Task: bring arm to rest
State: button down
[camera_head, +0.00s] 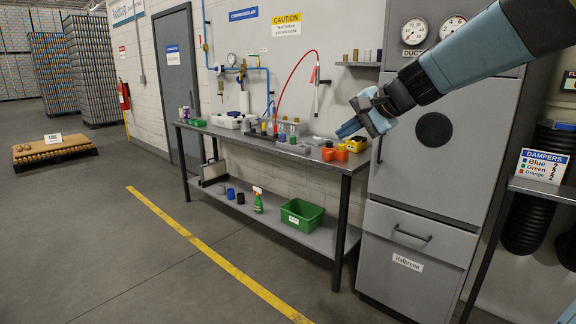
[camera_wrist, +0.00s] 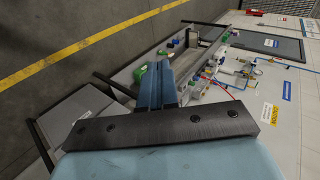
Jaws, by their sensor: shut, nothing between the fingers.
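My gripper (camera_head: 349,129) is in the upper right of the head view, at the end of my blue and black arm. It points left and down, in front of the grey cabinet and the right end of the workbench. Its two blue fingers are together with nothing between them. In the wrist view the fingers of my gripper (camera_wrist: 157,75) stand side by side, closed, with the bench behind them. I cannot tell the exact distance from the fingers to the bench items.
The workbench (camera_head: 262,146) carries bottles, cans and orange bins (camera_head: 356,145). A green bin (camera_head: 302,214) and a spray bottle (camera_head: 258,200) sit on its lower shelf. The grey cabinet (camera_head: 412,236) stands at right. A pallet (camera_head: 52,150) lies far left.

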jog(key=s+d+f+n+h, duration=0.2)
jog(key=s+d+f, duration=0.1)
jog(key=s, duration=0.4)
jog(key=s+d+f+n+g+h, duration=0.1)
jog(key=s+d+f+n+h, duration=0.1)
jog(key=s, duration=0.6)
jog(key=s+d+f+n+h, duration=0.3)
jog(key=s+d+f, duration=0.2)
jog(key=s, duration=0.3)
jog(key=shift+s+n+g, duration=0.25)
jog(key=shift+n+g, duration=0.05)
jog(key=shift+g, duration=0.1)
